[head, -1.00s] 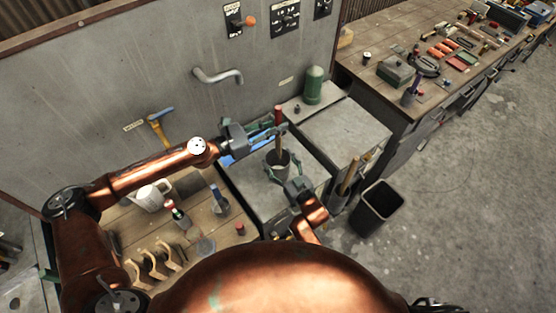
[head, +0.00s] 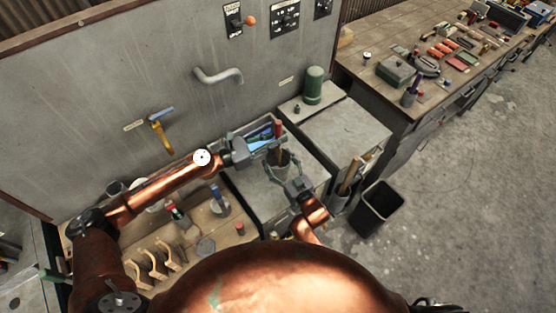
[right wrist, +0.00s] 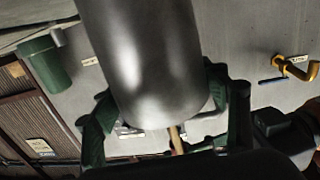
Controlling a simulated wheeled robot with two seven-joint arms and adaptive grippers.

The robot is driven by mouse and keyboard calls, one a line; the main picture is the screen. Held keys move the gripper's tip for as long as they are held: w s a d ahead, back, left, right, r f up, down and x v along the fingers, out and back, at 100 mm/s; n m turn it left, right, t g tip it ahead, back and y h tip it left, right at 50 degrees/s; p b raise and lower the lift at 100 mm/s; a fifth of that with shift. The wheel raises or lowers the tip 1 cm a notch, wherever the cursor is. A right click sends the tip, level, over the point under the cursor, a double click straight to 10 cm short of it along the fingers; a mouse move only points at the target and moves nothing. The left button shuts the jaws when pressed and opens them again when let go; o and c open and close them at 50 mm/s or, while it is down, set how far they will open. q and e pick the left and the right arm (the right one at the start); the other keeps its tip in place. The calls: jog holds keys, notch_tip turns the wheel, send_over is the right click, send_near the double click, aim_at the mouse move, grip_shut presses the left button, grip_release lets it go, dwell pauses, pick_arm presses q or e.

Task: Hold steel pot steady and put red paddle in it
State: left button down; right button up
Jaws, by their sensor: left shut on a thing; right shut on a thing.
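The steel pot (head: 281,171) stands on the grey cabinet top in the head view, and fills the middle of the right wrist view (right wrist: 150,60). My right gripper (head: 289,180) is shut on the pot's side, with green fingers on either side of it in the right wrist view. My left gripper (head: 274,145) is shut on the red paddle (head: 278,129), above the pot. The paddle is near upright, red at the top and wooden below. Its lower part appears to be within the pot's mouth; its tip is hidden.
A blue-lined tray (head: 258,134) lies behind the left gripper. A green canister (head: 314,85) stands at the back. A bin with wooden sticks (head: 349,178) and a black waste bin (head: 378,208) are at the right. A wooden bench (head: 225,236) with hooks and tools is at the left.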

pick_arm(q)
jog(key=shift+f, duration=0.25)
jog(key=c, duration=1.8)
grip_release()
jog(key=shift+o, duration=0.2)
jog(key=v, duration=0.7)
jog(key=shift+a, duration=0.3)
jog(key=shift+s, duration=0.1)
pick_arm(e)
jog(key=o, duration=1.3)
jog(key=shift+c, duration=0.2)
